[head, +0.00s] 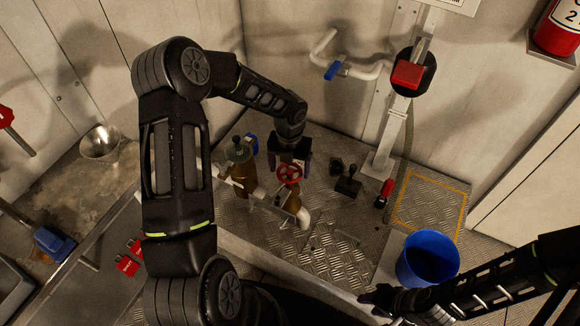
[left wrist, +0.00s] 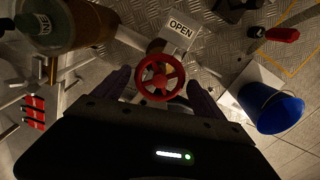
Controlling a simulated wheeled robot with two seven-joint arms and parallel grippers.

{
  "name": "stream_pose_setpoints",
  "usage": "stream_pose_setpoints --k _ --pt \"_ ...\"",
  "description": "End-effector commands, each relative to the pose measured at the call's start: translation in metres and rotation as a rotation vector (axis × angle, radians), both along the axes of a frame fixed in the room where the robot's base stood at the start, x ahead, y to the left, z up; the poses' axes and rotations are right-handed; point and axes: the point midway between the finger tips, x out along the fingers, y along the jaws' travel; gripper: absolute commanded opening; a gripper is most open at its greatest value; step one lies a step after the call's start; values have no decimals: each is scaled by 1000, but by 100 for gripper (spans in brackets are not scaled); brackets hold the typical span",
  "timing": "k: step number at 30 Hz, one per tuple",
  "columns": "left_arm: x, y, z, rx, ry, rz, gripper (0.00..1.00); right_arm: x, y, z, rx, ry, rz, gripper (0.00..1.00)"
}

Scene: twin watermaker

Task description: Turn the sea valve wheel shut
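The red valve wheel (head: 289,174) sits on a brass-coloured valve in the pipework on the metal floor plate. It also shows in the left wrist view (left wrist: 160,82), with a white tag reading "OPEN" (left wrist: 181,29) just beyond it. My left gripper (head: 290,172) is over the wheel. Its two fingers stand wide apart, one on each side of the wheel; whether either touches the rim I cannot tell. My right gripper (head: 375,298) is low at the right in the head view, left of the blue bucket, away from the valve. Its finger opening is not clear.
A brown-and-grey vessel (head: 241,170) stands close to the left of the wheel. A blue bucket (head: 428,258) is at the right. A black fitting (head: 348,182) and a small red object (head: 386,190) lie right of the valve. A blue-handled pipe (head: 336,70) is on the wall.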

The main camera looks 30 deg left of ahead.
Motion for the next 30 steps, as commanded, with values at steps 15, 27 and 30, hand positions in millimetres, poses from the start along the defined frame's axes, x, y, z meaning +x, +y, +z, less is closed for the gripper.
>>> stream_pose_setpoints --k 15,27,30 --pt "0 0 9 -1 -1 6 92 0 0 1 0 0 0 36" --pt "0 0 68 0 -1 5 92 0 0 3 0 0 0 36" --pt "0 0 76 -1 0 5 92 0 0 4 0 0 0 36"
